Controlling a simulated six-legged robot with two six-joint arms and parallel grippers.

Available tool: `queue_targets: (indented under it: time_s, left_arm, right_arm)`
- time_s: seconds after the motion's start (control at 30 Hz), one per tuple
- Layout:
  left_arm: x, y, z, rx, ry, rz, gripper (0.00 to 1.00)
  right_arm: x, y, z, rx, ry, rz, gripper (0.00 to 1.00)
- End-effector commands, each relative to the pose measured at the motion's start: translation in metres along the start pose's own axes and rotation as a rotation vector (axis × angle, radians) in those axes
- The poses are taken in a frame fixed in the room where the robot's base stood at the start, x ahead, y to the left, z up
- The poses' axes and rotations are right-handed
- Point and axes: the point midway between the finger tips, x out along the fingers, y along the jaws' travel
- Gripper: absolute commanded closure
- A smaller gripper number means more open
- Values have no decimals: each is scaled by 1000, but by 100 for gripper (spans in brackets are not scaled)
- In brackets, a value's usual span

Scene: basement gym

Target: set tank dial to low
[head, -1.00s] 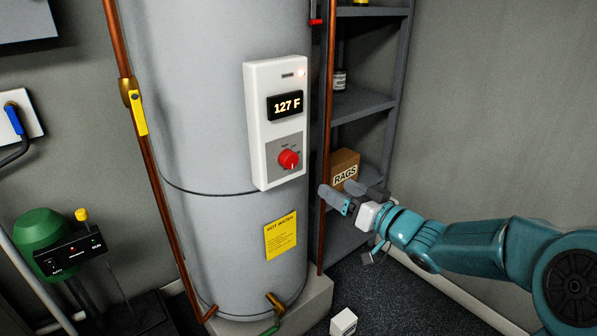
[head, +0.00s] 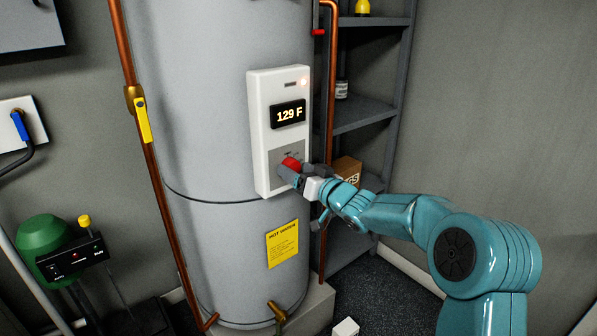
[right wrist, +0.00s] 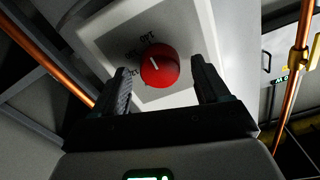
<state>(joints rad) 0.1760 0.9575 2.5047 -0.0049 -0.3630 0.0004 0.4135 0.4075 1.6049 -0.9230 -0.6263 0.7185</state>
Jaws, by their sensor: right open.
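The tank (head: 215,120) is a tall grey cylinder with a white control panel (head: 262,140) on its front. The panel's display (head: 288,114) reads 129 F. The red dial (head: 290,163) sits below it, partly hidden by my right gripper in the head view. In the right wrist view the dial (right wrist: 160,66) shows whole, with a white pointer mark and small labels too unclear to read fully. My right gripper (right wrist: 161,88) is open, its fingers on either side of the dial's near edge; I cannot tell whether they touch it. My left gripper is not in view.
A copper pipe (head: 329,80) and a dark shelf (head: 362,110) stand right of the tank. A cardboard rags box (head: 347,168) is behind my right wrist. A yellow-handled valve pipe (head: 143,120) runs along the tank's left. A green device (head: 44,240) stands lower left.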

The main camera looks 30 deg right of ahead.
Motion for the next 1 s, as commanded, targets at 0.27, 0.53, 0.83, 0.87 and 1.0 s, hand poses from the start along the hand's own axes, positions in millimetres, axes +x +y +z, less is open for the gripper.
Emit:
queue_targets:
  time_s: [0.27,0.53,0.83,0.87,1.0]
  left_arm:
    - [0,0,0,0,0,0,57]
    - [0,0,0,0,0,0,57]
    - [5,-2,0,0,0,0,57]
    - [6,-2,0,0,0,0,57]
    - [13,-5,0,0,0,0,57]
  right_arm:
    - [2,0,0,0,-1,0,28]
    - [1,0,0,0,0,0,81]
    - [1,0,1,-63,0,-1,81]
    - [1,0,2,-78,0,-1,81]
    - [1,0,2,-172,2,-2,81]
